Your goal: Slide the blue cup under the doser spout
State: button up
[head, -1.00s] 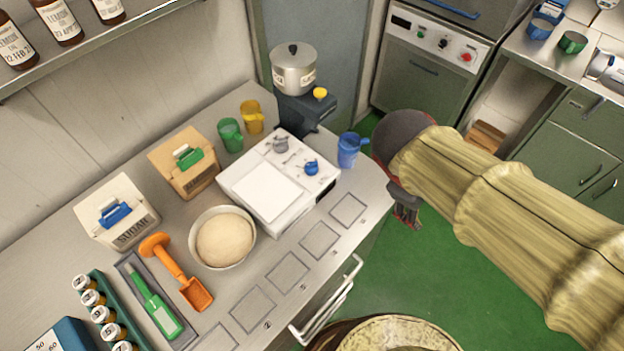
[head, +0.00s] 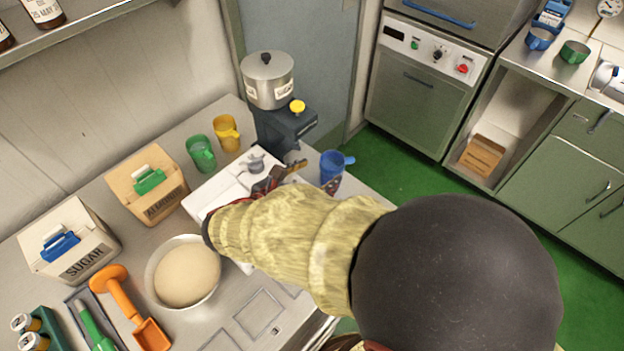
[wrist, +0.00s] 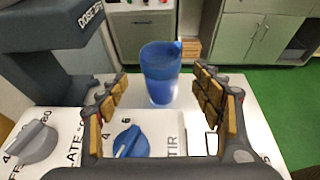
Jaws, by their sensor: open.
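The blue cup (head: 331,168) stands upright on the counter, to the right of the doser (head: 284,124), with its handle to the right. My gripper (head: 285,172) is over the white machine, just left of the cup. In the wrist view my gripper (wrist: 161,84) is open and empty, fingers spread left and right. The blue cup (wrist: 160,78) stands ahead between the finger lines, seemingly beyond the tips. The dark doser (wrist: 50,55) is at the left.
The white machine (head: 205,196) with knobs lies under my gripper; its blue knob (wrist: 129,141) is below the fingers. Green (head: 201,155) and yellow (head: 227,134) cups stand left of the doser. A dough bowl (head: 153,279) is nearer. The counter edge lies right of the blue cup.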

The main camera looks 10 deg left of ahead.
aim_at(323, 166)
jog(key=b+x, duration=0.1)
jog(key=x, duration=0.4)
jog(key=shift+w+d+f+b, duration=0.1)
jog(key=shift+w+f+b, duration=0.05)
jog(key=shift+w+b, duration=0.15)
jog(key=shift+c, duration=1.2)
jog(key=c, duration=1)
jog(key=shift+w+a, duration=0.1)
jog(key=shift+a, duration=0.6)
jog(key=shift+w+a+p, duration=0.35)
jog(key=shift+w+a, duration=0.05)
jog(key=shift+a, duration=0.35)
jog(key=shift+w+a+p, duration=0.3)
jog(key=shift+w+a, duration=0.05)
jog(key=shift+a, duration=0.45)
